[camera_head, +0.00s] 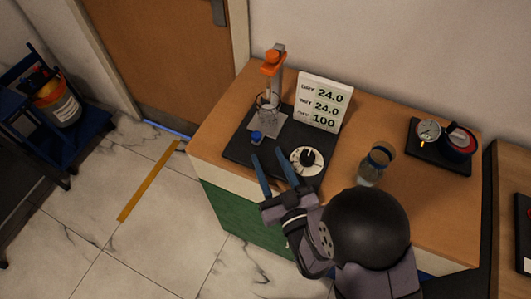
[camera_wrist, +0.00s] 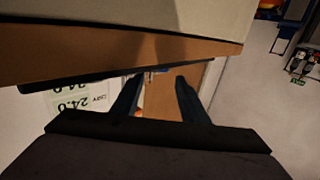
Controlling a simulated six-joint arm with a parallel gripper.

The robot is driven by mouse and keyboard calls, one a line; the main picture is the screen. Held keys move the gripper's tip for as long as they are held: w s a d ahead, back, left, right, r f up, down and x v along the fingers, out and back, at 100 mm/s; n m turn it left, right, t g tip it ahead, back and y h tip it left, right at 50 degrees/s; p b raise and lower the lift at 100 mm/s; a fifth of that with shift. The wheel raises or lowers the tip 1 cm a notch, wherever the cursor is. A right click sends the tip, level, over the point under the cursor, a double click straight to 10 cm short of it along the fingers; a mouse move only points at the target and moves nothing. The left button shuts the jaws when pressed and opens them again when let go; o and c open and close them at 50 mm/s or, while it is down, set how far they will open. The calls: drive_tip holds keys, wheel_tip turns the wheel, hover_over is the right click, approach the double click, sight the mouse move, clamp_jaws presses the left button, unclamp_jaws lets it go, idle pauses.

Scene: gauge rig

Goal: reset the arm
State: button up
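My gripper (camera_head: 268,155) is in front of the wooden counter's front-left part, beside the black rig base (camera_head: 238,148) in the head view. Its two blue fingers are spread apart with nothing held between them. In the wrist view the gripper (camera_wrist: 157,80) also shows its fingers apart and empty. The rig carries a stand with an orange top (camera_head: 272,62), a glass vessel (camera_head: 267,105), a blue knob (camera_head: 256,136) and a white dial with a black knob (camera_head: 307,160). I cannot tell the fingers' exact height above the rig.
A white display card (camera_head: 323,100) reads 24.0, 24.0 and 100. A glass jar (camera_head: 375,165) stands right of the dial, close to my arm. A black tray (camera_head: 440,148) with a round gauge (camera_head: 428,132) is at the back right. A blue cart (camera_head: 70,140) stands left on the floor.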

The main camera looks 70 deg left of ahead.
drive_tip(key=shift+d, duration=0.45)
